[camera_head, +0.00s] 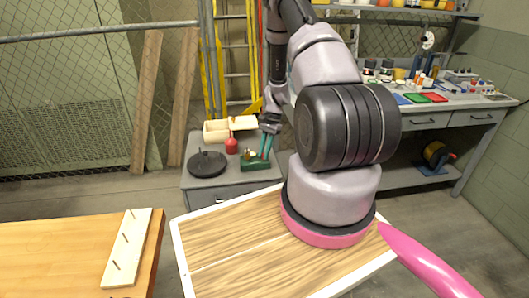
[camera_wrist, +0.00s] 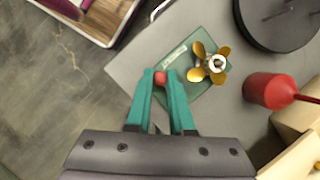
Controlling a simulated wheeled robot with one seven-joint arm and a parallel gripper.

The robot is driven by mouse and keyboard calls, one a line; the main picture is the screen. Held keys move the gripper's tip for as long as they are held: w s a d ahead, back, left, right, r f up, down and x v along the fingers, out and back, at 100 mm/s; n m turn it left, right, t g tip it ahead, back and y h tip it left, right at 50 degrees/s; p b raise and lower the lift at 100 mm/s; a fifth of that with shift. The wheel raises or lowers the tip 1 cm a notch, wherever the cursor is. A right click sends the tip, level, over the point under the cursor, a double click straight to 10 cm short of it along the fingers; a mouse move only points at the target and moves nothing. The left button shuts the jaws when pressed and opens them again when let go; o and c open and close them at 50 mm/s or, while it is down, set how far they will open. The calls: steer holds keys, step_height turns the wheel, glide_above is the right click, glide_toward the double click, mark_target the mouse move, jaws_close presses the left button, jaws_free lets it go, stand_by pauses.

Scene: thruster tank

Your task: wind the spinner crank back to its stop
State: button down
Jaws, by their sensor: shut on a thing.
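The spinner has a green base (camera_wrist: 214,98) and a brass propeller (camera_wrist: 199,50) around a pale hub. In the wrist view a small red crank knob (camera_wrist: 161,77) sits left of the propeller. My gripper (camera_wrist: 160,80) has teal fingers, shut on the knob from both sides. The crank's arm is hard to make out. In the head view the green base (camera_head: 255,165) stands on a grey cabinet top, with my gripper (camera_head: 266,155) reaching down onto it. The knob is hidden there by the fingers.
On the cabinet (camera_head: 229,182), a black disc (camera_head: 207,165) and a red oiler-like can (camera_head: 231,146) stand left of the spinner. An open tan box (camera_head: 216,134) is behind. A wood-topped tray (camera_head: 235,243) and a workbench (camera_head: 50,255) lie in front.

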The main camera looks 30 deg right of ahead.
steer(key=c, duration=0.8)
jaws_free()
steer(key=shift+r, duration=0.1)
steer(key=v, duration=1)
steer(key=shift+d+r, duration=0.15)
steer(key=shift+r, duration=0.15)
steer(key=s+a+r+n+t, duration=0.1)
steer(key=a+r, duration=0.2)
steer(key=r, duration=0.6)
steer(key=s+a+r+n+t+h, duration=0.1)
steer(key=a+r+t, duration=0.15)
steer(key=r, duration=0.65)
steer(key=s+a+r+n, duration=0.2)
steer(key=a+r, duration=0.1)
steer(key=r, duration=0.5)
steer(key=s+a+r+n+t, duration=0.2)
steer(key=s+a+r+t, duration=0.1)
steer(key=s+r, duration=0.4)
steer(key=s+a+r+n+t+h, duration=0.1)
steer(key=s+a+r, duration=0.4)
steer(key=s, duration=0.8)
step_height(320, 180, up, 3)
steer(key=shift+s+f+n+t, duration=0.1)
steer(key=shift+s+n+t, duration=0.15)
steer(key=shift+n+t, duration=0.55)
